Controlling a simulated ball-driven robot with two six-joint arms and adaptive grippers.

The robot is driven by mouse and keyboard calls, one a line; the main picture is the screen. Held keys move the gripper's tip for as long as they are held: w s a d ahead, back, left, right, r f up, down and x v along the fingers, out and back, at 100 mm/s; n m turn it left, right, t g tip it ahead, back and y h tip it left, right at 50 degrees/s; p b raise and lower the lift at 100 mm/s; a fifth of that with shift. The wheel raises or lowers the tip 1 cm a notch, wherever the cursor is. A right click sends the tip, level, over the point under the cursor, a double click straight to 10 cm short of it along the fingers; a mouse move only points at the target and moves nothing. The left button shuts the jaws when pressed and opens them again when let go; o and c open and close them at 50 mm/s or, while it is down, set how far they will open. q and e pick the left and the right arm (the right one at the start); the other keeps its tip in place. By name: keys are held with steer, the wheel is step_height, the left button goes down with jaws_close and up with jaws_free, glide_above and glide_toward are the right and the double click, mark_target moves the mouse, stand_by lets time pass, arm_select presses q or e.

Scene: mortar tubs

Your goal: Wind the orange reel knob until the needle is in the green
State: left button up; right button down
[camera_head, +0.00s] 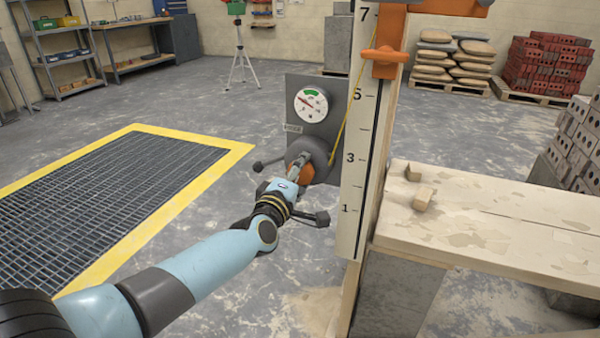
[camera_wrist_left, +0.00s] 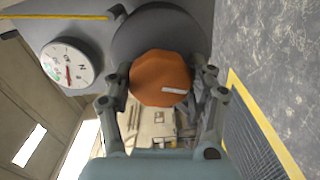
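The orange reel knob (camera_head: 306,174) sits on a dark grey reel (camera_head: 318,152) below a round white gauge (camera_head: 311,105). The gauge has a green band at its top; its red needle points up and left, left of the green. My left gripper (camera_head: 297,168) is at the knob, partly covering it in the head view. In the left wrist view the knob (camera_wrist_left: 160,78) fills the space between the fingers (camera_wrist_left: 160,82), which appear shut against its sides. The gauge (camera_wrist_left: 68,64) shows at the left there. My right gripper is not in view.
A tall numbered scale board (camera_head: 358,150) with an orange bracket (camera_head: 384,55) stands right of the reel. A yellow cord runs beside it. A plank bench (camera_head: 480,225) holds small blocks at right. A yellow-edged floor grate (camera_head: 120,185) lies left.

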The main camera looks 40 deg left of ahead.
arm_select(q)
steer(key=o, duration=0.5)
steer(key=shift+c, duration=0.2)
steer(key=v, duration=1.2)
steer(key=shift+f, duration=0.1)
